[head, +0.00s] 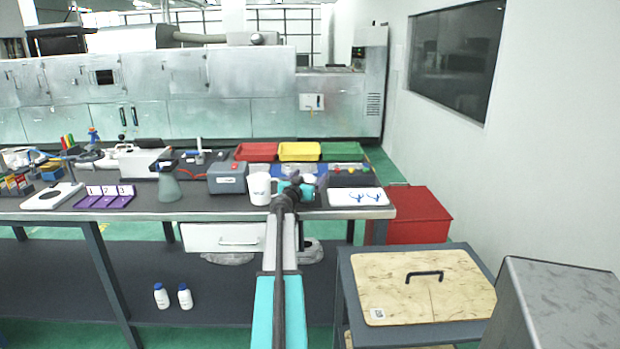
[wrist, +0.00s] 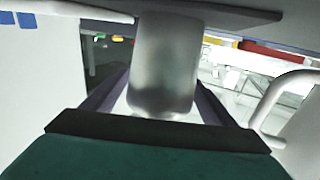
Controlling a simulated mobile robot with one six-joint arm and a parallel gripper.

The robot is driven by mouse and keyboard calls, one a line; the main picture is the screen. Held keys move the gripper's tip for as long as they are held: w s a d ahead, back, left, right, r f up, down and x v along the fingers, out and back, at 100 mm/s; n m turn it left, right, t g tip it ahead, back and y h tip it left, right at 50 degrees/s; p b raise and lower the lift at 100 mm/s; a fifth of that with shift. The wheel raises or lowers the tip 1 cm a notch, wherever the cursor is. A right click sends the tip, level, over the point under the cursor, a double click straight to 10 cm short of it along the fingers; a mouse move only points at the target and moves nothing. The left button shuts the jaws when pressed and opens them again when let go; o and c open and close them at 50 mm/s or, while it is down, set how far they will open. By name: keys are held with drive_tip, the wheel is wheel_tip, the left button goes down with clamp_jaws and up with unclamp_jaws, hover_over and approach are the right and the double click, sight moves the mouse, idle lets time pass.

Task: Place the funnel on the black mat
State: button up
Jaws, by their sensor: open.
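A grey-green cone that looks like the funnel (head: 169,186) stands wide end down on the dark table (head: 220,208), left of centre. A white board with a black oval patch, perhaps the black mat (head: 45,195), lies at the table's left end. My gripper (head: 296,184) is over the right part of the table, beside a white mug (head: 259,190), far from the cone. In the wrist view my gripper (wrist: 163,82) is open, with a grey cylinder (wrist: 165,55) showing between its dark fingers; contact cannot be told.
A purple numbered rack (head: 104,196) lies between the cone and the white board. A grey box (head: 227,179) stands right of the cone. Red (head: 256,152), yellow (head: 299,152) and green trays (head: 341,152) line the back. A white tray (head: 358,197) lies right of my gripper.

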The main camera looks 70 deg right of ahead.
drive_tip(key=a+b, duration=0.1)
drive_tip(key=a, duration=0.7)
drive_tip(key=shift+a, duration=0.3)
drive_tip(key=shift+w+a+b, duration=0.1)
drive_tip(key=shift+a+b, duration=0.3)
drive_tip(key=shift+a, duration=0.95)
